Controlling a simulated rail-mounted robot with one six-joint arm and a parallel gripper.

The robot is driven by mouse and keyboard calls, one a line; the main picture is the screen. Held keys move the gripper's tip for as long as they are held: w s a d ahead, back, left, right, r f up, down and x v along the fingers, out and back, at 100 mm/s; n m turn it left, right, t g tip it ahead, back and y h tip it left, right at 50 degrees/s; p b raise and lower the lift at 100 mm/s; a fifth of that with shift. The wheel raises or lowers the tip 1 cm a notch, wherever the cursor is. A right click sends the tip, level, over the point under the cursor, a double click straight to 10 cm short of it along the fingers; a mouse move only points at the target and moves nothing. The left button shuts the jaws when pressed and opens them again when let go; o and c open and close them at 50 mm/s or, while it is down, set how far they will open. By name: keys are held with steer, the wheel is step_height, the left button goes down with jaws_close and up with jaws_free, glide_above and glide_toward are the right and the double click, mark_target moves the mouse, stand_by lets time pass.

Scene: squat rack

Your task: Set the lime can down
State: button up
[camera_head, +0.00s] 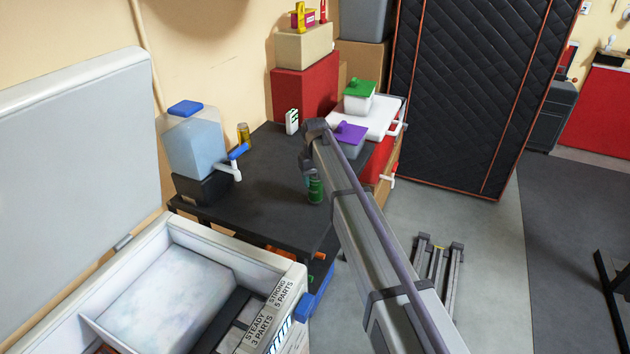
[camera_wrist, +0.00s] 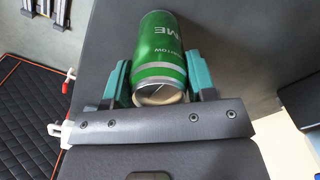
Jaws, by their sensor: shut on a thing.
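The lime can (camera_wrist: 158,52) is green with a pale band and white lettering. In the wrist view it lies between the two teal fingers of my gripper (camera_wrist: 160,80), which is shut on it. In the head view the lime can (camera_head: 315,187) is upright over the right part of the black table (camera_head: 255,190), below the end of my arm. My gripper's fingers are mostly hidden there by the arm. I cannot tell whether the can's base touches the tabletop.
A water dispenser (camera_head: 193,145), a yellow can (camera_head: 243,133) and a white card (camera_head: 292,121) stand on the table. A purple-lidded box (camera_head: 348,140) is behind my arm, beside a white cooler lid (camera_head: 378,118). An open chest (camera_head: 150,245) stands front left. The tabletop's middle is clear.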

steer(key=o, duration=1.1)
step_height(320, 180, up, 13)
steer(key=p, duration=1.3)
steer(key=s+d+m, duration=0.1)
steer(key=s+d, duration=0.7)
steer(key=s, duration=0.4)
steer(key=s+d+m, duration=0.2)
steer(key=s+d, duration=0.6)
steer(key=s, duration=0.4)
steer(key=s+d+m, duration=0.2)
steer(key=s+d, duration=0.5)
steer(key=s, duration=0.5)
steer(key=shift+s+d+f, duration=0.15)
steer(key=shift+d+f, duration=0.25)
